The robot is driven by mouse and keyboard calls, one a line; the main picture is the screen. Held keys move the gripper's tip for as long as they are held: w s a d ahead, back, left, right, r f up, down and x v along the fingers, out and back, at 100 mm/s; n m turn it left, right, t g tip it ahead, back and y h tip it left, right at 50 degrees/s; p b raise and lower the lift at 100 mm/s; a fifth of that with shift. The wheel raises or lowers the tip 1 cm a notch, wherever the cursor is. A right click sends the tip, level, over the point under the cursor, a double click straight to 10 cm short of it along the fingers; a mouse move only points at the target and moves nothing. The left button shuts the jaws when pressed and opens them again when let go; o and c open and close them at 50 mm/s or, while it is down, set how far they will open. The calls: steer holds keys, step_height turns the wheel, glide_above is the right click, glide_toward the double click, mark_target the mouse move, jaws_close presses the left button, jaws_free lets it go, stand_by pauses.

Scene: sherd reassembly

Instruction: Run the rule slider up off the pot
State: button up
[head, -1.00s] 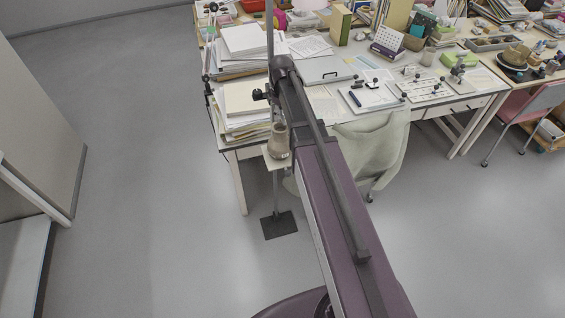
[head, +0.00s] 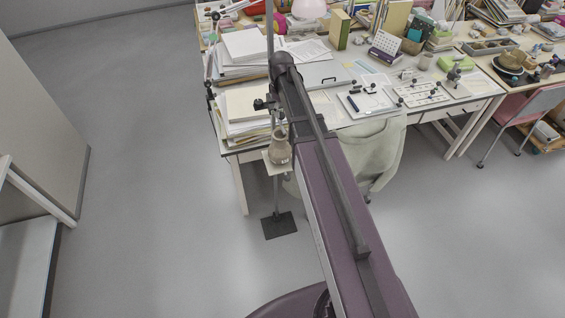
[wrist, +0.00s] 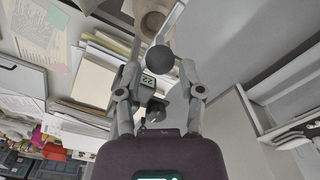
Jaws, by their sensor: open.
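The beige pot (head: 279,151) stands on a small pale platform of a floor stand, in front of the desk's left corner. A rule rod (head: 270,45) rises upright there. The dark slider (head: 264,103) is on it, above the pot. In the wrist view, the slider's numbered display (wrist: 149,80) and round black knob (wrist: 159,60) show. My gripper (wrist: 160,56) is open, with its fingers on either side of the knob; contact is unclear. The pot (wrist: 152,14) is partly cut off at that view's top.
Stacked papers (head: 248,103) lie on the desk just behind the rod. A chair with a pale green cloth (head: 372,148) stands right of the stand. A grey cabinet (head: 45,130) is far left. The floor (head: 150,170) between is clear.

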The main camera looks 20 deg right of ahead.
steer(key=shift+r+p, duration=3.5)
steer(key=shift+r, duration=0.3)
steer(key=shift+s+a+f+b, duration=0.2)
steer(key=shift+s+f+b, duration=0.45)
steer(key=shift+f+b, duration=0.05)
steer(key=s+a+f+m+b, duration=0.2)
steer(key=s+f+b, duration=0.4)
steer(key=s, duration=0.3)
steer(key=s+a+f+m+b, duration=0.3)
steer(key=s+f+m+b, duration=0.1)
steer(key=s+f+b, duration=0.3)
steer(key=shift+s+m, duration=0.4)
steer(key=shift+s, duration=0.6)
steer(key=shift+d, duration=0.1)
step_height(320, 180, up, 15)
steer(key=n+p, duration=0.6)
steer(key=p, duration=0.9)
glide_above(281, 119)
steer(key=shift+w+d+r+n+p, duration=0.15)
steer(key=shift+w+r+n+p, duration=0.05)
steer(key=shift+w, duration=0.2)
steer(key=shift+w+d+r+n+p, duration=0.1)
steer(key=shift+w+r+n+p, duration=0.1)
steer(key=shift+w, duration=0.15)
steer(key=shift+f, duration=0.25)
step_height(281, 119, down, 13)
steer(key=b, duration=1.4)
steer(key=shift+f, duration=0.2)
